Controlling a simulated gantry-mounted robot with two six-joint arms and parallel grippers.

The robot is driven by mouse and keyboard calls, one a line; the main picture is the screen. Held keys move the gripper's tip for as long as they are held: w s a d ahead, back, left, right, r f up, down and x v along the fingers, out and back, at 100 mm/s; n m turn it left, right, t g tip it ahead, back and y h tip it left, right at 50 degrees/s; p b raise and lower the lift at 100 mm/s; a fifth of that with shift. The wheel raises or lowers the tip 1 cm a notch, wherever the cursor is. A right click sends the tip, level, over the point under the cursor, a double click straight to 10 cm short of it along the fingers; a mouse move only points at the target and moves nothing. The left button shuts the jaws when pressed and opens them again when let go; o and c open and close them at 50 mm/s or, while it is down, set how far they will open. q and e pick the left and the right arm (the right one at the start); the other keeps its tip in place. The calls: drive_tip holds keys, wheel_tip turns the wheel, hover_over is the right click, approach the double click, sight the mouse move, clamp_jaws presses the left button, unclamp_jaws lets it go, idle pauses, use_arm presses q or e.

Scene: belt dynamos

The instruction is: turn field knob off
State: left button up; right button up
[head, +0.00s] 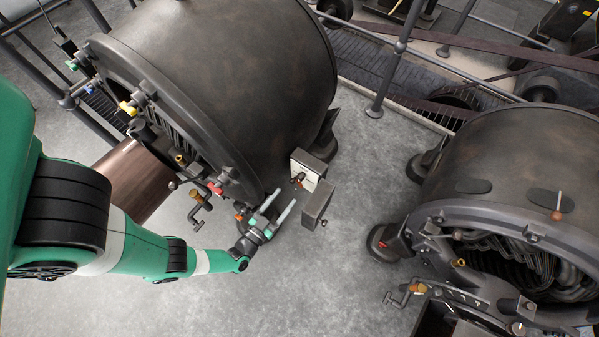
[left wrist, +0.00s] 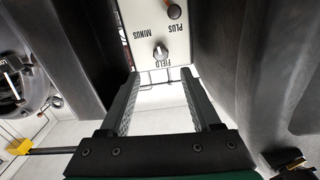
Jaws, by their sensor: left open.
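The white control panel (head: 308,171) is in a small open box on the front of the large left dynamo. In the left wrist view the panel (left wrist: 140,15) carries the lettering PLUS, MINUS and FIELD. The field knob (left wrist: 160,52) is a small grey round knob beside the word FIELD. A brown round knob (left wrist: 174,12) sits farther up near PLUS. My left gripper (head: 284,196) is open and empty just in front of the panel. In the wrist view its fingers (left wrist: 161,74) point at the panel, with the field knob a little beyond the tips, apart from them.
The box's open door (head: 316,204) stands close to the right of my left gripper. The left dynamo (head: 230,70) rises behind it, and a second dynamo (head: 510,150) stands at the right. Bare grey floor (head: 330,270) lies between them.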

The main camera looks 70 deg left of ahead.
sight(299, 179)
use_arm(q)
drive_tip(key=b+x, duration=0.2)
drive_tip(key=x, duration=0.7)
drive_tip(key=shift+a+f, duration=0.1)
drive_tip(key=shift+f, duration=0.05)
clamp_jaws()
